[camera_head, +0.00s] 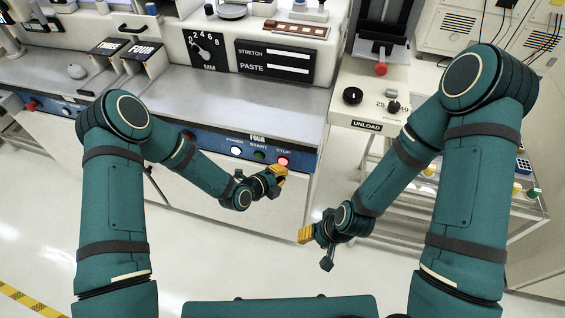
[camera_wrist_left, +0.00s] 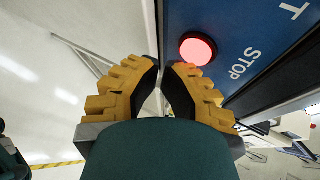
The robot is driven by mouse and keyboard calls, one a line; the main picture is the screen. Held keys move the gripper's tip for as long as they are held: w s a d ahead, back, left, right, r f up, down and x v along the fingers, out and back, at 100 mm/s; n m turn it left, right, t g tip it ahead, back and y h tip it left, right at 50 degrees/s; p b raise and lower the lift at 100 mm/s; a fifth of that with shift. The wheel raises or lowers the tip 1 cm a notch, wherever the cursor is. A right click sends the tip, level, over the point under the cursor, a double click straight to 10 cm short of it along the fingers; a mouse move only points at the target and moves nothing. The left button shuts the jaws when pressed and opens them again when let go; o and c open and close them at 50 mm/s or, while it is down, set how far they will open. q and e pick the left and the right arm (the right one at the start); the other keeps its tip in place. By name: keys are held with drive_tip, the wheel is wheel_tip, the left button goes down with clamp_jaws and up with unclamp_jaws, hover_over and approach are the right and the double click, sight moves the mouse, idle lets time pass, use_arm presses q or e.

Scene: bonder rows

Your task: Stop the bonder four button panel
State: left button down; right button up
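The FOUR button panel (camera_head: 215,148) is a blue strip on the bonder's front edge. It carries a white button (camera_head: 236,151), a dark green START button (camera_head: 260,155) and a red STOP button (camera_head: 283,161). The STOP button looks lit, also in the left wrist view (camera_wrist_left: 197,49). My left gripper (camera_head: 279,172) is just in front of and below the STOP button. In the left wrist view its yellow fingertips (camera_wrist_left: 163,66) are nearly together, with nothing between them, beside the button; contact is not visible. My right gripper (camera_head: 305,235) hangs over the floor; its finger gap is hidden.
The grey bench top (camera_head: 270,101) lies above the panel. Another blue panel with a red button (camera_head: 31,106) is at the left. An UNLOAD unit (camera_head: 372,127) with a black knob (camera_head: 352,96) stands at the right. The floor in front is clear.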

use_arm(q)
drive_tip(key=shift+s, duration=0.25)
drive_tip(key=shift+s+a, duration=0.25)
drive_tip(key=shift+s, duration=0.5)
drive_tip(key=shift+s+a, duration=0.3)
drive_tip(key=shift+s, duration=0.5)
drive_tip(key=shift+s+a, duration=0.25)
drive_tip(key=shift+s, duration=0.5)
drive_tip(key=s+a+n+g+y, duration=0.2)
drive_tip(key=s+a+n, duration=0.3)
drive_tip(key=n, duration=0.9)
drive_tip(key=s+a+f+n+g+y, duration=0.1)
drive_tip(key=s+a+n+g, duration=0.3)
drive_tip(key=s+n, duration=0.6)
drive_tip(key=n+g+y, duration=0.1)
drive_tip(key=n, duration=0.3)
drive_tip(key=shift+s+a+y, duration=0.15)
drive_tip(key=shift+a+y, duration=0.25)
drive_tip(key=shift+f, duration=0.1)
idle(0.3)
